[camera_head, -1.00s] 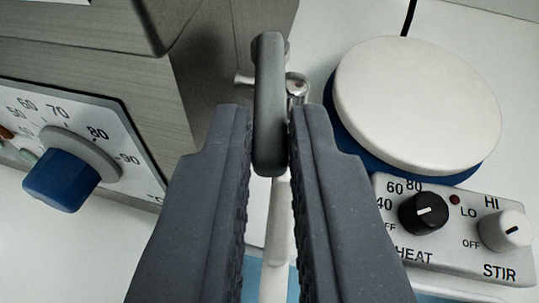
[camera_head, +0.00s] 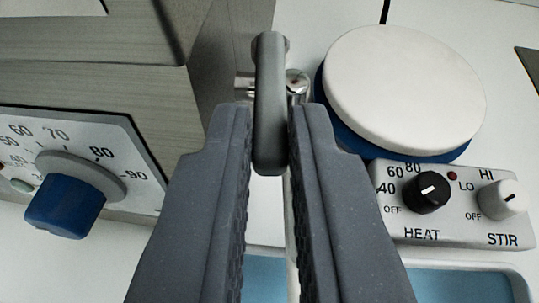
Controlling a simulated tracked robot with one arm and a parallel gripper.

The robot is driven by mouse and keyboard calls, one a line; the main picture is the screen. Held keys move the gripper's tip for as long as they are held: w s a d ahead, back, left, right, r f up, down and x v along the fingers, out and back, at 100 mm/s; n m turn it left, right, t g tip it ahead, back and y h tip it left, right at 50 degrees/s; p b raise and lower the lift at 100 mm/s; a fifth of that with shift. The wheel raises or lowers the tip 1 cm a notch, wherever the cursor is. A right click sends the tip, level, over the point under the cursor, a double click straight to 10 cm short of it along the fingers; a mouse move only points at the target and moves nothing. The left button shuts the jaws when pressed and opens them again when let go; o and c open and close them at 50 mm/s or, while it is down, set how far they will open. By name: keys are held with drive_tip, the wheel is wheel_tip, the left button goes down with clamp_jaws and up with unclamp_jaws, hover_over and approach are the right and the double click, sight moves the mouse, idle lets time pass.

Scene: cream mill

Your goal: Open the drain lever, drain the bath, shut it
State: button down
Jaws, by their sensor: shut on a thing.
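A grey drain lever (camera_head: 269,95) stands upright in the picture, on a metal valve (camera_head: 297,83) at the side of the bath housing (camera_head: 140,105). My gripper (camera_head: 269,135) is shut on the lever's lower end, one finger on each side. A pale tube runs down from the valve, mostly hidden behind my fingers. The inside of the bath and its water are not in view.
The bath's dial panel (camera_head: 110,150) with a blue knob (camera_head: 65,205) is at left. A hotplate stirrer with a white round plate (camera_head: 403,88) and HEAT and STIR knobs stands close at right. A blue-floored tray (camera_head: 450,285) lies at lower right.

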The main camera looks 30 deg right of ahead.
drive_tip(key=c, duration=1.5)
unclamp_jaws()
drive_tip(key=shift+r, duration=0.1)
drive_tip(key=shift+a+r+p, duration=0.1)
drive_tip(key=shift+p, duration=0.3)
drive_tip(key=p, duration=0.1)
drive_tip(key=n+y+p, duration=0.1)
drive_tip(key=shift+s+d+t+p, duration=0.15)
drive_tip(key=shift+d+t+p, duration=0.15)
drive_tip(key=shift+t, duration=0.1)
drive_tip(key=shift+d+n+y+p, duration=0.15)
drive_tip(key=shift+n+y+p, duration=0.25)
drive_tip(key=shift+p, duration=0.05)
